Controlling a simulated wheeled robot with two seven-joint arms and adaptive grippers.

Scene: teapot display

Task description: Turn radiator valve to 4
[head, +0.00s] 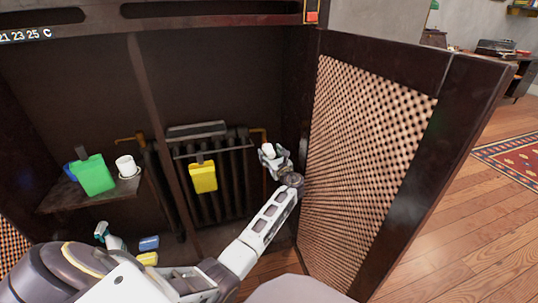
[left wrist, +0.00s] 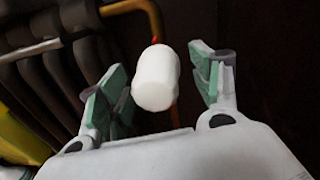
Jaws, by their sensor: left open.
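The radiator valve is a white cylindrical knob (left wrist: 155,80) with a small red mark behind it, on a copper-coloured pipe. In the left wrist view it sits between the two green-padded fingers of my left gripper (left wrist: 157,88), with gaps on both sides. In the head view the knob (head: 269,150) shows at my left gripper (head: 273,158), which is open around it. No numbers on the knob are readable. The dark radiator (head: 228,165) stands to the left of the valve inside a dark cabinet. My right gripper is not in view.
An open lattice cabinet door (head: 362,150) stands close to the right of my left arm. A yellow container (head: 203,177) hangs on the radiator. A shelf (head: 62,201) at left holds a green container (head: 95,175) and a white cup (head: 126,166). A spray bottle (head: 112,240) and sponges (head: 149,243) lie below.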

